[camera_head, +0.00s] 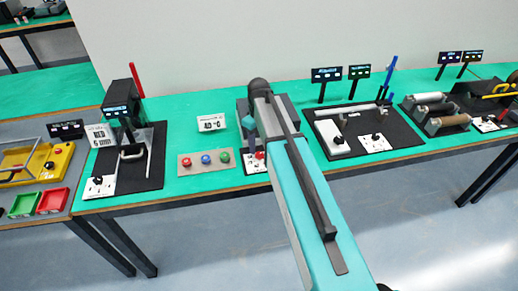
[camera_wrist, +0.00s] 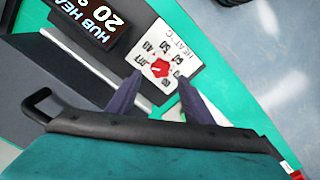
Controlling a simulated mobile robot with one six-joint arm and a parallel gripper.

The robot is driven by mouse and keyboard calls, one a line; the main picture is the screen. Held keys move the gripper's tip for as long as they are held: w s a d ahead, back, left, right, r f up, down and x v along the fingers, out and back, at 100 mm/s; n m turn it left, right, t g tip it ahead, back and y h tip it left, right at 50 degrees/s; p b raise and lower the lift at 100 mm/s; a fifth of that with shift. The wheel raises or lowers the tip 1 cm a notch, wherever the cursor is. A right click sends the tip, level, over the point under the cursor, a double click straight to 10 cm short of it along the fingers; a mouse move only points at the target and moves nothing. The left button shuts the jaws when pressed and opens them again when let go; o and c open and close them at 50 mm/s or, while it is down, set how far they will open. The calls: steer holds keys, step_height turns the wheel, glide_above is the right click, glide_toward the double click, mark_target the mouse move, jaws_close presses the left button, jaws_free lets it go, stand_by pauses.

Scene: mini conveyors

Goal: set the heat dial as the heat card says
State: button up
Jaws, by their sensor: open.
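The heat dial (camera_wrist: 160,68) is a red knob on a white plate (camera_wrist: 182,45) marked "HEAT °C", with OFF and several numbers around it. Which mark it points to is not clear. My gripper (camera_wrist: 160,77) is open in the wrist view, with its two dark fingers on either side of the dial; whether they touch it I cannot tell. In the head view the dial (camera_head: 260,155) shows as a small red spot below my arm. The heat card (camera_head: 211,123) is a white card standing left of my arm; it seems to read 40 °C.
A black display (camera_wrist: 97,17) beside the dial plate reads "HUB HEA…" and 20. A panel (camera_head: 206,161) with red, blue and green buttons lies left of the dial. A black machine (camera_head: 122,110) stands further left, and a black station (camera_head: 365,130) stands to the right.

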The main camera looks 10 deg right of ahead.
mark_target(259, 153)
steer(key=shift+f+p, duration=0.6)
steer(key=shift+f, duration=1.45)
steer(key=c, duration=0.9)
steer(key=shift+d, duration=0.15)
steer(key=shift+c, duration=0.9)
steer(key=shift+o, duration=0.2)
